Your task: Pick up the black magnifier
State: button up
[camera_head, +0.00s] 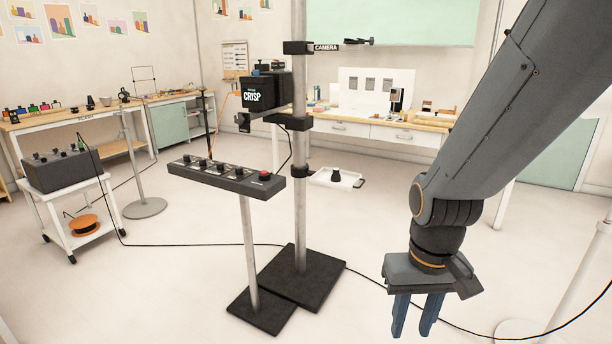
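My gripper (415,328) hangs at the lower right, its two blue fingers pointing down and apart with nothing between them. I cannot pick out the black magnifier for certain. A small black flared object (336,174) stands in a low white tray (322,183) beyond the pole, well away from my gripper. Other small dark items (90,103) stand on the left bench, too small to identify.
A pole stand (300,215) with a black base (305,277) and a button panel (225,178) stand left of my gripper. A cable crosses the floor beneath my arm. A white cart (75,205) stands left. A wooden-topped desk (425,127) is at the back.

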aim_at(335, 177)
jog(key=z, duration=0.3)
jog(key=i, duration=1.55)
jog(key=u, duration=0.6)
jog(key=i, duration=1.1)
jog(key=u, duration=0.7)
